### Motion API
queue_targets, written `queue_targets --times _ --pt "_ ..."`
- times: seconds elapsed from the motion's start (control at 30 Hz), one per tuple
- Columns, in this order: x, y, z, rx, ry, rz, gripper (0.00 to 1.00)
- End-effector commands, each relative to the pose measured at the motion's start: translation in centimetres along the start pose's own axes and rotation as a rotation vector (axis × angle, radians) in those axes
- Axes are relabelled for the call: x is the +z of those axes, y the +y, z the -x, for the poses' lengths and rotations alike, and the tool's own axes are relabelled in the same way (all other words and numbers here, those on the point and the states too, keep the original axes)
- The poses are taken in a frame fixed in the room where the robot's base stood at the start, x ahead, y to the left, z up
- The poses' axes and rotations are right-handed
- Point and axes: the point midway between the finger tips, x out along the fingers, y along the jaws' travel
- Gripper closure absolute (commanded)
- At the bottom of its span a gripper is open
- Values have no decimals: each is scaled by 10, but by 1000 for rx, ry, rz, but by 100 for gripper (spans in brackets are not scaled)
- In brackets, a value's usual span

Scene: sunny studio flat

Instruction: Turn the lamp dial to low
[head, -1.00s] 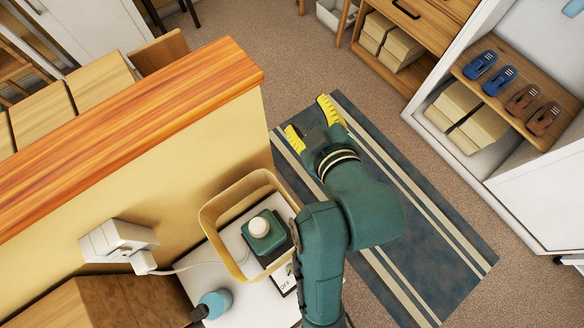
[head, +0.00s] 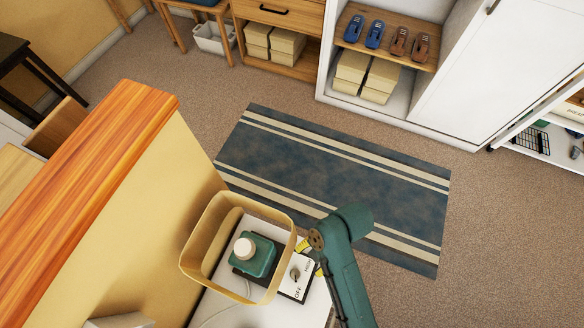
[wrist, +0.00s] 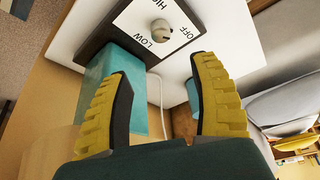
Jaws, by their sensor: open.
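The lamp has a green base (head: 257,258) with a white bulb (head: 245,248) on top, inside a tan open shade (head: 192,243). A white dial panel (head: 298,289) marked OFF and HIGH sits beside it. Its grey dial knob (head: 294,274) also shows in the wrist view (wrist: 158,29), where LOW is legible too. I cannot tell where the knob points. My gripper (head: 312,258) is at the panel's right side, partly hidden by my arm. In the wrist view the yellow fingers (wrist: 163,70) are open and apart, with the knob beyond the tips, not between them.
The shade rim rises close beside the panel. A striped blue rug (head: 330,185) lies on open floor. A shelf with shoes (head: 385,40) stands at the back.

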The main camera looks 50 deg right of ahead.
Motion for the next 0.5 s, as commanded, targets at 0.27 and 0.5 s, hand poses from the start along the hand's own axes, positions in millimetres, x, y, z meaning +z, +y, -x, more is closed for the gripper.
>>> queue_targets --times 0.27,0.5 --pt "1 -2 -72 -6 2 0 38" --pt "1 -2 -126 -5 1 1 38"
